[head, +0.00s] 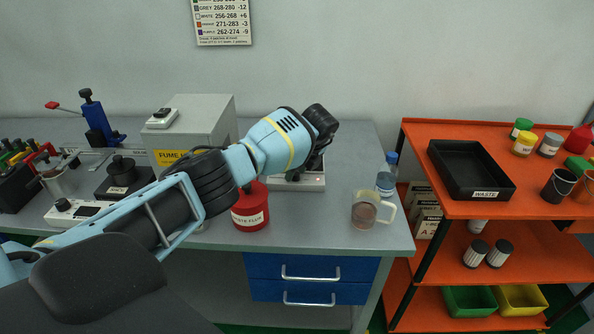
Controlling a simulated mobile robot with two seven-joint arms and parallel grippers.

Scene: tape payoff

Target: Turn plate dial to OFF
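A low white device (312,186) with a small red light on its front stands on the grey bench near the back middle. It looks like the plate, but its dial cannot be made out. My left arm reaches across the bench from the lower left. My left gripper (300,168) points down, over or just at this device, and hides much of its top. The fingers are dark and partly hidden by the wrist, so their opening and any contact cannot be told. My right gripper is not in view.
A red waste container (250,212) stands left of the device, close under my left arm. A glass mug of brownish liquid (366,210) and a blue-capped bottle (387,175) stand to the right. A grey fume box (205,120) is behind my arm. An orange cart (545,207) stands right.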

